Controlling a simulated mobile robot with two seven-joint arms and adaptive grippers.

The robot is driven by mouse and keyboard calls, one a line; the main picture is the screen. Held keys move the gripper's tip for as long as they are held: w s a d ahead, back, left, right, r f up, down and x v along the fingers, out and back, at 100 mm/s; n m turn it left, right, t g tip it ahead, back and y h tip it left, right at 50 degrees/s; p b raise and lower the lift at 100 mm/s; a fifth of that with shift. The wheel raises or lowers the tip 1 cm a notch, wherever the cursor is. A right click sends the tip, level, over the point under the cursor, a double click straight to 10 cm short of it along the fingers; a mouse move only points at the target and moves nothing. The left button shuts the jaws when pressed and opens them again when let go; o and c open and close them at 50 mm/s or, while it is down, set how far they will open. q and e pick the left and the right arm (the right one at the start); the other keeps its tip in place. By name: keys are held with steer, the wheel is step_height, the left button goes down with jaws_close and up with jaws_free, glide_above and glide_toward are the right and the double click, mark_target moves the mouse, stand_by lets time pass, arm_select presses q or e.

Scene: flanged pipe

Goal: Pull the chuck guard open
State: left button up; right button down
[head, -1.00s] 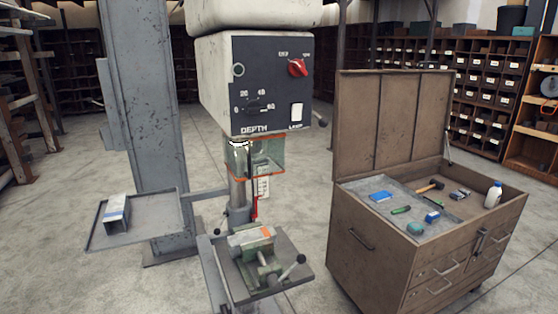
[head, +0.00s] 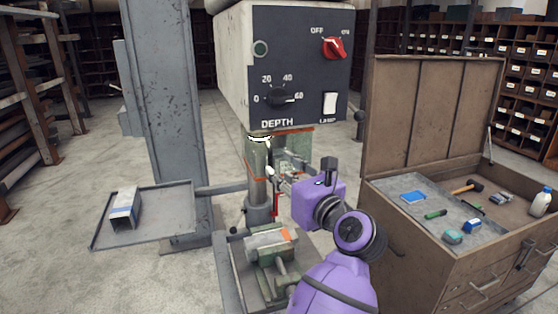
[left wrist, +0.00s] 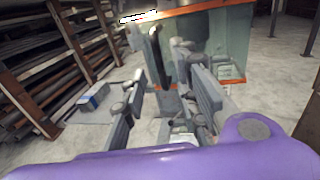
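The chuck guard (head: 295,146) is a clear greenish shield with orange edges, hanging under the drill press head. In the left wrist view the guard (left wrist: 226,40) fills the upper middle and right, with a dark upright bar at its left. A small white, black-outlined part (head: 259,139) sits at the guard's upper left. My left gripper (head: 278,176) is just in front of the guard's lower part. In the left wrist view its fingers (left wrist: 164,92) are apart with nothing clearly held. The right finger overlaps the guard's lower left; I cannot tell whether they touch. My right gripper is out of view.
The vise (head: 270,246) on the drill table is below my gripper. A tray (head: 165,212) with a metal block stands at the left, by the grey column (head: 165,90). The open tool cabinet (head: 430,245) is close at the right.

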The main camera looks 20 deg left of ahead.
mark_target(271, 163)
arm_select(q)
steer(key=p+x, duration=0.1)
steer(key=x, duration=0.4)
steer(key=shift+a+r, duration=0.2)
steer(key=shift+w+a+f, duration=0.15)
steer(key=shift+w+a, duration=0.1)
steer(key=shift+w, duration=0.05)
jaws_close()
